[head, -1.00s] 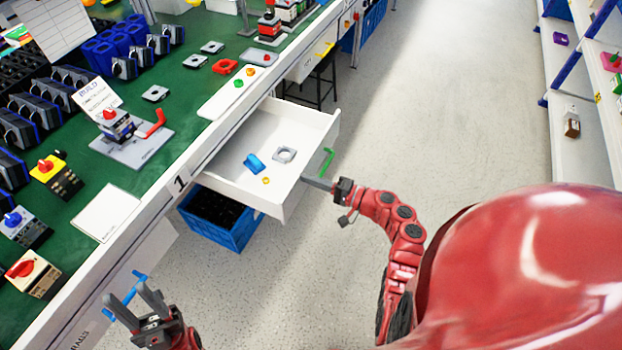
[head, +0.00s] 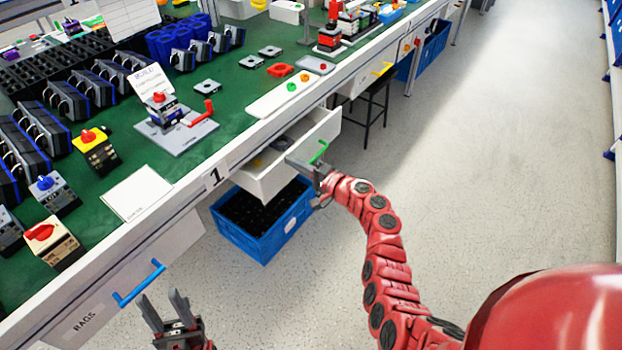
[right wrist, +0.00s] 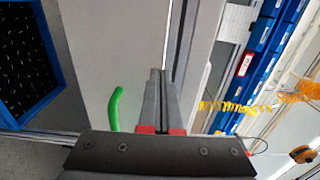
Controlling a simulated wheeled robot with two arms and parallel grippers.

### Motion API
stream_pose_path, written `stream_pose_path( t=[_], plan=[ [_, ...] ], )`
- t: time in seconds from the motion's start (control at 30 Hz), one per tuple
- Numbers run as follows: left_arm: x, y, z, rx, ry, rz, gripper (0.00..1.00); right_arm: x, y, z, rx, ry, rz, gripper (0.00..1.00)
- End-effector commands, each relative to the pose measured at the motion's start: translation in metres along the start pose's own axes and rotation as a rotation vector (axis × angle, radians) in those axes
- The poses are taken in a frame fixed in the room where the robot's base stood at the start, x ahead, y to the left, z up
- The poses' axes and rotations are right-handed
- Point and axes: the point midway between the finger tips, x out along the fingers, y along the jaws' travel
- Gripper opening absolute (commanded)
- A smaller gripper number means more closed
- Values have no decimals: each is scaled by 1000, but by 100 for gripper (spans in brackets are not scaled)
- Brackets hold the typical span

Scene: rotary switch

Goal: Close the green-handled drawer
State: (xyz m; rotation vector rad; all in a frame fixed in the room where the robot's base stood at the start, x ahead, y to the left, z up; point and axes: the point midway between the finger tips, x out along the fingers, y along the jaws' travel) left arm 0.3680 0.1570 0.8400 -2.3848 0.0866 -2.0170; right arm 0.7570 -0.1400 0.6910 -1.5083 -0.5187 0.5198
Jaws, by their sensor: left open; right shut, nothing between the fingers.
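The green-handled white drawer (head: 272,183) stands partly open under the green bench in the head view. Its green handle (head: 319,152) is on the drawer front, and the handle also shows in the right wrist view (right wrist: 116,108). My right gripper (head: 298,163) is shut and empty, with its fingers at the drawer front beside the handle, not around it. In the right wrist view its closed fingers (right wrist: 160,80) lie to the right of the handle. Exact contact is hard to tell. My left gripper (head: 164,306) is open and empty, low at the bottom left.
A blue-handled drawer front (head: 120,290) is shut near my left gripper. A blue crate (head: 265,232) stands below the open drawer. The bench (head: 225,105) holds switches, parts and a card. The floor (head: 500,160) to the right is clear.

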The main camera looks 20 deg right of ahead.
Motion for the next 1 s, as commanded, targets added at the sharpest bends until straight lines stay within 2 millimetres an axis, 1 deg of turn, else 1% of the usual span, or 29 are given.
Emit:
stream_pose_path(
  t=[0.03, 0.1, 0.2, 0.33, 0.77, 1.0],
  plan=[
    [-9, 0, 2, 0, 0, 0, 45, 8, 4, 1, -1, -4, -1, 0],
    [-13, 1, 2, 0, 0, 0, 45, 16, 3, 0, 0, -1, -1, 0],
    [-17, 1, 3, 0, 0, 0, 45, 23, 2, 0, 0, 1, -1, 0],
    [-19, 1, 3, 0, 0, 0, 45, 29, 0, 0, 0, 0, -1, 0],
    [-19, 1, 3, 0, 0, 0, 45, 30, -1, 0, 0, 1, -1, 0],
    [-14, 1, 2, 0, 0, 0, 45, 23, -1, 6, 1, -1, 0, 0]
  ],
)
